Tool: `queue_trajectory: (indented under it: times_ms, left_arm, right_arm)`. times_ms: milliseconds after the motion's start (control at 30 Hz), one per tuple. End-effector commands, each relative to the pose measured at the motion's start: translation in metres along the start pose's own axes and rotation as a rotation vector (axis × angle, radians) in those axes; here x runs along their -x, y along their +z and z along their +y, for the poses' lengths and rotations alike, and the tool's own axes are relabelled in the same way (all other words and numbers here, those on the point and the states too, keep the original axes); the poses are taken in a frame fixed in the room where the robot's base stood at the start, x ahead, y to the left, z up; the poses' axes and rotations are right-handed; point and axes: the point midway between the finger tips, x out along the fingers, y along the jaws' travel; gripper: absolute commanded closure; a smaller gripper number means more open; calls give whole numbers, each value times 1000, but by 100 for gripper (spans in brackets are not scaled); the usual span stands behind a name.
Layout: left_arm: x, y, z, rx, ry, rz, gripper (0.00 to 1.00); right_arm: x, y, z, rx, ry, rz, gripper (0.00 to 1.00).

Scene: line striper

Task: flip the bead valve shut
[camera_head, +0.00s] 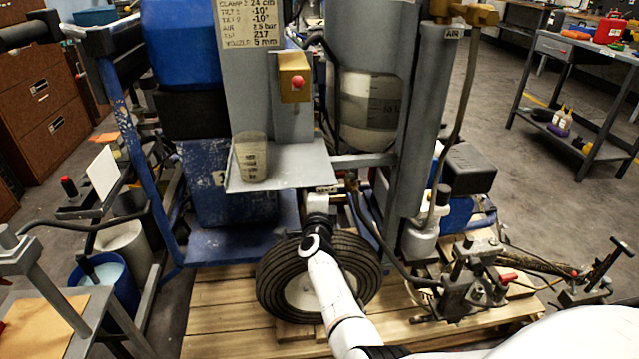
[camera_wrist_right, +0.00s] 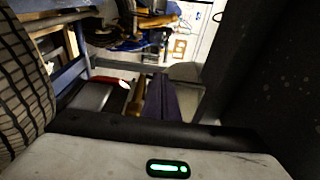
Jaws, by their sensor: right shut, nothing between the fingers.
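The striper's bead tank (camera_head: 368,108), a translucent container with pale contents, is at the centre of the head view. A grey tray with a cup on it sits to its lower left. Below the tray, near a small white label (camera_head: 327,189), are fittings and hoses. I cannot tell which part is the bead valve. My right arm reaches up in front of the wheel to there, and its gripper is largely hidden under the tray. In the right wrist view the right gripper (camera_wrist_right: 160,88) is shut and empty, with a brass-coloured rod (camera_wrist_right: 135,95) close beside it. My left gripper is not in view.
The black tyre (camera_head: 276,283) stands right behind my right forearm, and it also fills the left of the wrist view (camera_wrist_right: 20,85). The tray (camera_head: 300,165) is close above the hand. A blue bucket (camera_head: 108,285) and a trolley (camera_head: 570,75) stand farther off. Open floor lies right.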

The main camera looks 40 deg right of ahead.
Motion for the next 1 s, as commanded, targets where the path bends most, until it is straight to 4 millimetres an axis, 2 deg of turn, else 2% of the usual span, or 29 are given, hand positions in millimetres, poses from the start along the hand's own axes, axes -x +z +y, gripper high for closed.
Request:
queue_trajectory:
  times_ms: [33,167,300,500,700,1000]
  left_arm:
    - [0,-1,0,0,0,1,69]
    - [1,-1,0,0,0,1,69]
    - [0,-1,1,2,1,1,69]
    - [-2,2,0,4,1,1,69]
    - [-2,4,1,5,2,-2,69]
    - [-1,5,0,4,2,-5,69]
  right_arm:
    - [-6,6,-13,-1,-14,-12,100]
    - [4,23,-13,-1,-14,-13,100]
    - [19,49,-11,-2,-11,-13,100]
    - [34,67,-8,-2,-10,6,100]
    - [40,75,-9,-1,-11,15,100]
    - [41,76,-8,-2,-10,14,100]
